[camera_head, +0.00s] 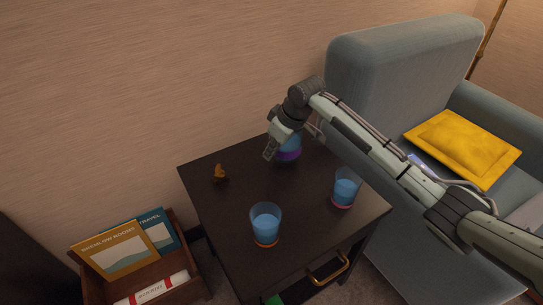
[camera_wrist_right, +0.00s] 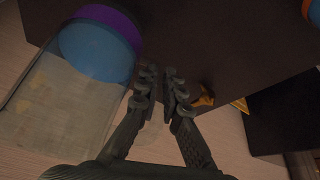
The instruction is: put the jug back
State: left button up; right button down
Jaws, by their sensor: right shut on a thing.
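The jug (camera_head: 289,153) is at the back of the dark side table (camera_head: 222,226), holds blue liquid and has a purple band at its base. My right gripper (camera_head: 270,149) is over it and hides its upper part. In the right wrist view the clear jug (camera_wrist_right: 97,52) fills the left side, and the fingers of my right gripper (camera_wrist_right: 163,88) are shut on it at its side, apparently at a clear handle. I cannot tell whether the jug's base touches the table. My left gripper is out of view.
Two glasses of blue liquid stand toward the front (camera_head: 265,223) and right (camera_head: 345,188) of the table. A small orange-brown figurine (camera_head: 219,173) is at the back left. A grey armchair (camera_head: 385,75) with a yellow cushion (camera_head: 462,148) is right; a magazine box (camera_head: 183,262) is lower left.

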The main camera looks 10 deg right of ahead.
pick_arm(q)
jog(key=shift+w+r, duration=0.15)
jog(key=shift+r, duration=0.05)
pick_arm(e)
jog(key=shift+w+f, duration=0.1)
jog(key=shift+f, duration=0.8)
jog(key=shift+f, duration=0.15)
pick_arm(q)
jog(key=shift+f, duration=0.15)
pick_arm(e)
jog(key=c, duration=1.7)
grip_release()
jog(key=shift+r, duration=0.3)
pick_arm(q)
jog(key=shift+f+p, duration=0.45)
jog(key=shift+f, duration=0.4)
pick_arm(e)
jog(key=v, duration=1.1)
jog(key=shift+s+r, duration=0.2)
jog(key=shift+r, duration=0.05)
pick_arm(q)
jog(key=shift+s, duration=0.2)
pick_arm(e)
jog(key=shift+d, duration=0.15)
